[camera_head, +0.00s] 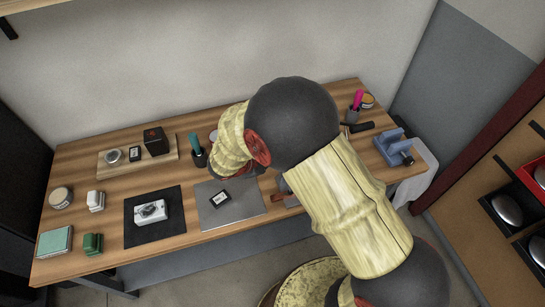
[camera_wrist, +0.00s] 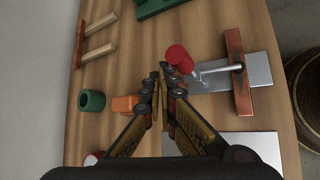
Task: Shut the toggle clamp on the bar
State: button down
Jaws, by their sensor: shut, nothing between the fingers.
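The toggle clamp shows in the wrist view as a red grip (camera_wrist: 180,58) on a metal lever (camera_wrist: 213,67), over a grey metal plate (camera_wrist: 205,82). A reddish-brown bar (camera_wrist: 238,90) crosses the plate's right part, and the lever reaches over to it. I cannot tell whether the clamp presses on the bar. My gripper (camera_wrist: 164,70) is shut and empty, its fingertips just left of the red grip; I cannot tell whether they touch it. In the head view my arm hides the gripper and most of the clamp; a piece of the bar (camera_head: 277,198) shows beside the arm.
Near the gripper are an orange block (camera_wrist: 125,104), a green cup (camera_wrist: 91,101) and a wooden-pegged piece (camera_wrist: 97,38). A grey mat (camera_head: 245,206) with a small black device (camera_head: 221,198) lies left of the clamp. A blue tool (camera_head: 393,148) stands at the table's right end.

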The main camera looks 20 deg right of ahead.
jog(key=shift+s+d+f, duration=0.1)
jog(key=shift+s, duration=0.35)
dwell(0.3)
